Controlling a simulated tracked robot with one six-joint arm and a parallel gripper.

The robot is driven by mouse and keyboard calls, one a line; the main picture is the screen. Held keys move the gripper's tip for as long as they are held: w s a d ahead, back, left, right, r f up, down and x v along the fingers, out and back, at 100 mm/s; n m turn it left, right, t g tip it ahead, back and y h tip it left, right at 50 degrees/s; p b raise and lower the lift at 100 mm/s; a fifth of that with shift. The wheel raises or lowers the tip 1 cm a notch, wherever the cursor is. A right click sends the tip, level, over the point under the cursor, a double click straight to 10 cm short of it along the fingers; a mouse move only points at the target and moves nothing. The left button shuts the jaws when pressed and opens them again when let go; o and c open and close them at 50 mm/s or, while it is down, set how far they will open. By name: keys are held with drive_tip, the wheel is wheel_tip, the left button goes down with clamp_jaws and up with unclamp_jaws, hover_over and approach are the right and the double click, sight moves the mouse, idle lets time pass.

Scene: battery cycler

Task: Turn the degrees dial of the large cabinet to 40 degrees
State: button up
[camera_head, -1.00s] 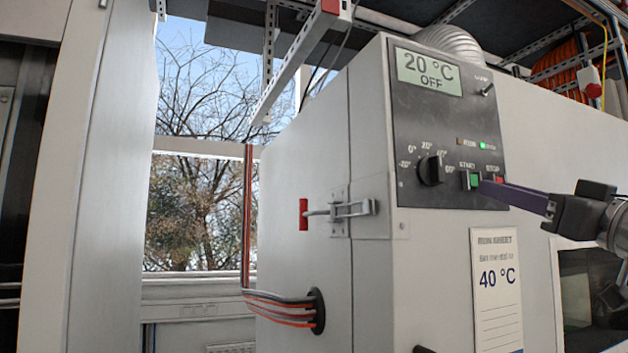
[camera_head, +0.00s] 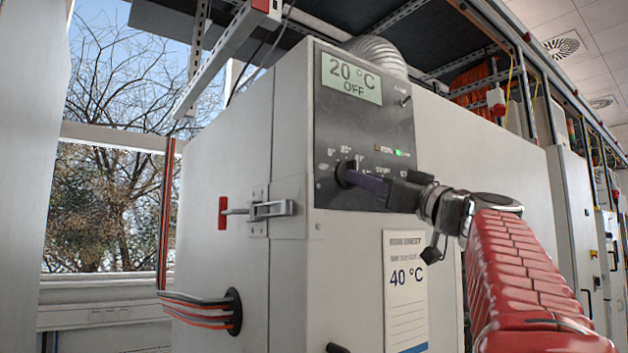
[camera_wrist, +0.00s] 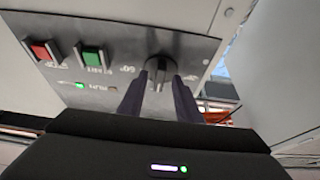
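The degrees dial (camera_head: 342,171) is a black knob on the dark control panel of the large cabinet (camera_head: 290,130). My gripper (camera_head: 352,178) reaches it from the right and covers part of its scale. In the wrist view the dial (camera_wrist: 159,66) shows between the tips of the two purple fingers of my gripper (camera_wrist: 160,84). The fingers stand apart, one at each side of its narrow grip ridge; contact cannot be made out. The display (camera_head: 351,78) reads 20 °C and OFF. A sheet (camera_head: 405,285) below the panel reads 40 °C.
A green button (camera_wrist: 94,58) and a red button (camera_wrist: 42,50) sit beside the dial in the wrist view. A toggle switch (camera_head: 405,101) is near the display. A latch (camera_head: 268,209) is on the cabinet's left edge. More cabinets stand at the right.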

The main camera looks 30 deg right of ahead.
drive_tip(key=shift+w+r, duration=0.3)
drive_tip(key=shift+w, duration=0.3)
drive_tip(key=shift+c, duration=0.4)
clamp_jaws()
